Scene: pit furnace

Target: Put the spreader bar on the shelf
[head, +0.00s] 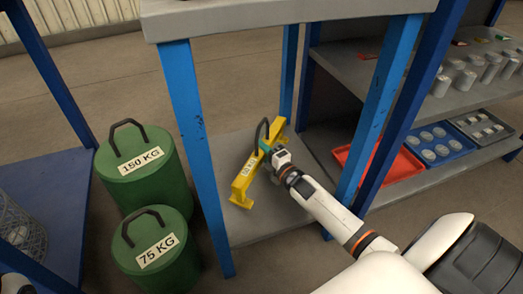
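The yellow spreader bar (243,184), with a black loop handle (258,130) and a small white label, is at the grey lower shelf (250,224) of the blue-legged bench. It lies slanting, its near end toward the front left. I cannot tell if it rests fully on the shelf. My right gripper (265,148) reaches in from the right between the bench legs and is at the middle of the bar, by the handle. Its teal fingertips are small and partly hidden, so their opening does not show.
The bench top (290,12) hangs over the shelf, with blue legs (192,120) at its corners. Green weights marked 150 KG (140,185) and 75 KG (165,270) stand left. A rack at right holds a red tray (400,168), a blue tray (415,140) and several cans.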

